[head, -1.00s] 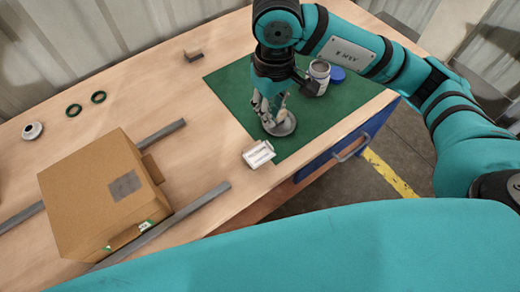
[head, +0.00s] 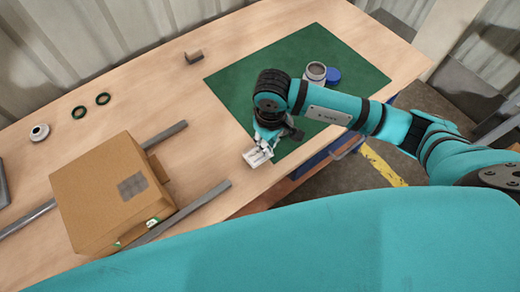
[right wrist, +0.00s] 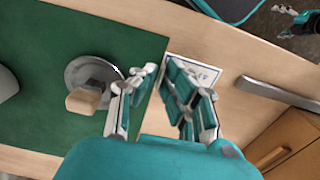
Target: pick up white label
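The white label (head: 252,160) lies on the wooden table at the near edge of the green mat (head: 226,84), partly hidden by my right gripper (head: 261,151). In the right wrist view the label (right wrist: 208,74) shows printing and a blue border, with one finger covering part of it. My right gripper (right wrist: 161,68) has its fingers apart with nothing seen between them. Its tips are over the label's mat-side edge; whether they touch it, I cannot tell. A teal gripper, seemingly my left (right wrist: 300,18), shows small at the top right corner of the wrist view.
A round metal piece with a tan knob (right wrist: 84,101) sits on the mat beside the gripper. A jar (head: 316,72) and blue lid (head: 333,75) stand farther back. A cardboard box (head: 95,190) and grey rails (head: 190,208) lie left. Bare wood separates label and rails.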

